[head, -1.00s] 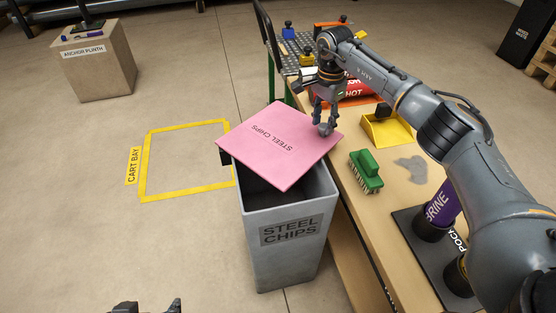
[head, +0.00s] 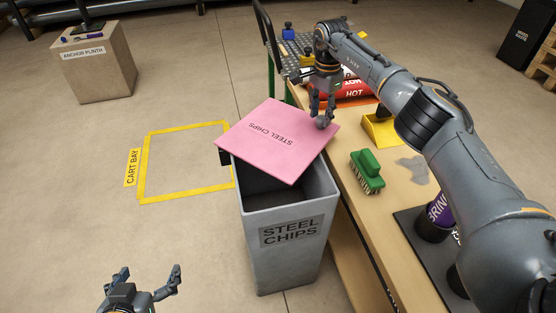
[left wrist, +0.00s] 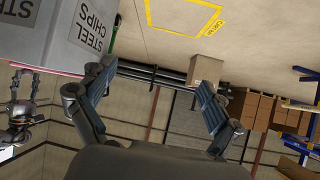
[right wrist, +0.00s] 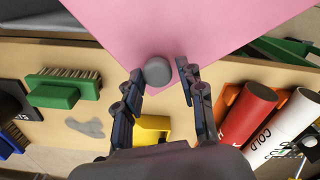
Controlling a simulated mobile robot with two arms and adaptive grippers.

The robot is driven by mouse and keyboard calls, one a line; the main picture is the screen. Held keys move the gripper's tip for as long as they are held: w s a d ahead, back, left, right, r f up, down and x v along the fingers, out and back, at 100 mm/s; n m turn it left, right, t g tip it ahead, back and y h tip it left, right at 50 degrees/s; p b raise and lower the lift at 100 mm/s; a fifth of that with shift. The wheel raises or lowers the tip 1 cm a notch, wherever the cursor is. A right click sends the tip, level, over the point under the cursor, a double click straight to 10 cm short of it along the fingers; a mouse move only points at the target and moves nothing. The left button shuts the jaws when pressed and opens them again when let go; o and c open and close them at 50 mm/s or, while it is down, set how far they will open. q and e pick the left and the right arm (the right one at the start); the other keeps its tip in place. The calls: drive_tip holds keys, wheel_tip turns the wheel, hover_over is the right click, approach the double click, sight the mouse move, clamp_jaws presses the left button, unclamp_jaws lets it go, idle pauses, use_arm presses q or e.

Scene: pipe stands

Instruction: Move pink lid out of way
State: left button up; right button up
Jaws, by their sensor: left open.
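The pink lid (head: 270,140), marked "STEEL CHIPS", lies askew across the top of the grey steel chips bin (head: 287,255), leaving part of its mouth open. A round grey knob (right wrist: 158,71) sits near the lid's corner on the workbench side. My right gripper (head: 322,108) is above that corner. In the right wrist view its fingers (right wrist: 162,78) are apart, with the knob between or just beyond the tips; contact is unclear. My left gripper (head: 148,274) is open and empty, low over the floor left of the bin. The bin also shows in the left wrist view (left wrist: 55,45).
A taped cart bay (head: 143,170) on the floor left of the bin is empty. A plinth (head: 100,70) stands behind it.

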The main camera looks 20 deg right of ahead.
drive_tip(key=shift+w+b, duration=0.3)
drive_tip(key=shift+w, duration=0.2)
use_arm(q)
drive_tip(key=shift+w+d+r+t+h, duration=0.15)
drive_tip(key=shift+w+d+r+t, duration=0.1)
drive_tip(key=shift+w+r+t, duration=0.4)
drive_tip(key=shift+w+d+r+t+h, duration=0.25)
drive_tip(key=shift+w+r+t, duration=0.15)
drive_tip(key=shift+r, duration=0.45)
drive_tip(key=shift+w+d+r+t+h, duration=0.1)
drive_tip(key=shift+w+d+r+t, duration=0.15)
drive_tip(key=shift+w+r+t, duration=0.4)
use_arm(e)
drive_tip(key=shift+w+d, duration=0.2)
drive_tip(key=shift+w, duration=0.15)
use_arm(q)
drive_tip(key=shift+s+r, duration=0.1)
drive_tip(key=shift+s, duration=0.05)
use_arm(e)
drive_tip(key=shift+r, duration=0.1)
